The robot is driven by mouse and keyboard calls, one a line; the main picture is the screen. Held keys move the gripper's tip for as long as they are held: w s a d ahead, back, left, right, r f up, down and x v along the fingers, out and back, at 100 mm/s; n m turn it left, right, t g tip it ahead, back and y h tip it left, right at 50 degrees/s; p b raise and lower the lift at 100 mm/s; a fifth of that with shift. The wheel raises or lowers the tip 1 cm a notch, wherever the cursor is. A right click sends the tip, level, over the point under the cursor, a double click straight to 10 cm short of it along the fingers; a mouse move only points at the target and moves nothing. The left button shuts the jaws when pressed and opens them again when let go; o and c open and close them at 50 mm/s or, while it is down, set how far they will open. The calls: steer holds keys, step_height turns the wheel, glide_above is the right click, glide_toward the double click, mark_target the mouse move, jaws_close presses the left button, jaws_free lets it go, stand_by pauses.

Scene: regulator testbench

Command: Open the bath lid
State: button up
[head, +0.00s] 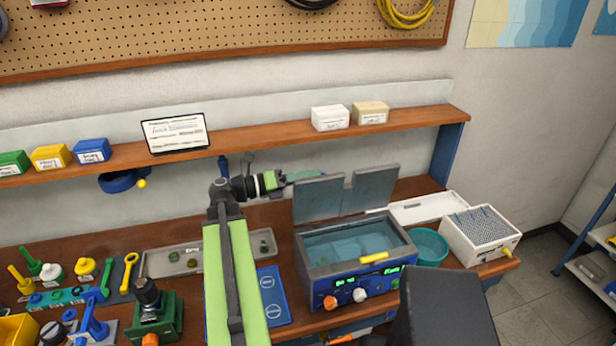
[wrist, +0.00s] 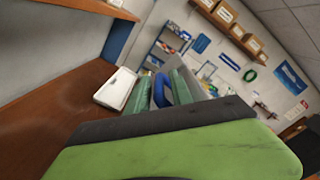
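The bath (head: 312,262) is a grey tub with a blue front panel on the bench. Its grey lid stands raised at the back edge as two upright panels, the left one (head: 318,200) and the right one (head: 372,188), with a gap between. Water shows inside. My gripper (head: 305,177) is behind the top of the left panel, partly hidden by it. In the wrist view its green fingers (wrist: 165,90) are apart, with a blue loop (wrist: 159,88) showing between them. I cannot tell whether they touch it.
A teal bowl (head: 428,245) and a white rack box (head: 482,237) stand right of the bath. A white tray (head: 425,207) lies behind. The shelf (head: 260,128) runs above my gripper. Tools and fittings crowd the left bench.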

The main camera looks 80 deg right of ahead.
jaws_close()
steer(key=shift+f, duration=0.1)
steer(key=shift+a, duration=0.1)
stand_by(0.9)
